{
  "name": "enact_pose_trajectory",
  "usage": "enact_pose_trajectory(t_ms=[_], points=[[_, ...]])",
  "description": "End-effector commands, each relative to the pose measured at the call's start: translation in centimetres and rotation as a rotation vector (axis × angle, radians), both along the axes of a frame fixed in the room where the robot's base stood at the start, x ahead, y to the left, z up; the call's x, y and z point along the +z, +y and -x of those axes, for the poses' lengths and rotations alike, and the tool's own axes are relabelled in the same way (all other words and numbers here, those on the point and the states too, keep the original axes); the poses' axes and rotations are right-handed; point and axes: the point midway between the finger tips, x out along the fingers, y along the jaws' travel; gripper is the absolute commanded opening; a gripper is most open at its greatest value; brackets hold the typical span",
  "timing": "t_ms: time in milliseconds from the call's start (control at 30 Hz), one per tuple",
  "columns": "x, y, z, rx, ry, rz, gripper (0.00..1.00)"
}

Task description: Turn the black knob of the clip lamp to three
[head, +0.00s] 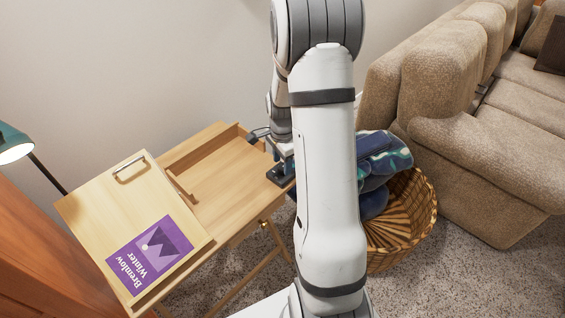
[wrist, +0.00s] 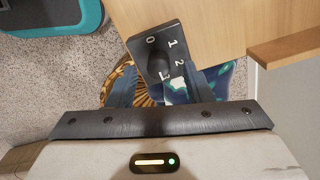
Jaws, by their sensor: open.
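No 3 can be made out. My gripper (wrist: 158,77) is open, with one finger on each side of the knob; I cannot tell whether they touch it. In the head view the lamp base (head: 279,174) shows at the desk's right edge, and my arm hides most of the gripper.
The desk (head: 228,180) has a raised lid with a purple book (head: 150,254) on it. A wicker basket (head: 405,232) with blue cloths stands right of my arm, before a brown sofa (head: 490,150). A teal lamp (head: 12,143) stands at left. A wooden ledge (wrist: 288,50) lies right of the fingers.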

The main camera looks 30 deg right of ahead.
Motion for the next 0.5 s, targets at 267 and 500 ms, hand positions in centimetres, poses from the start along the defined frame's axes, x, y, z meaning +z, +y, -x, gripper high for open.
enact_pose_trajectory(t_ms=[267,500], points=[[5.0,0.0,-0.1,0.000,-0.004,0.002,0.46],[6.5,0.0,-0.1,0.000,-0.002,0.001,0.46]])
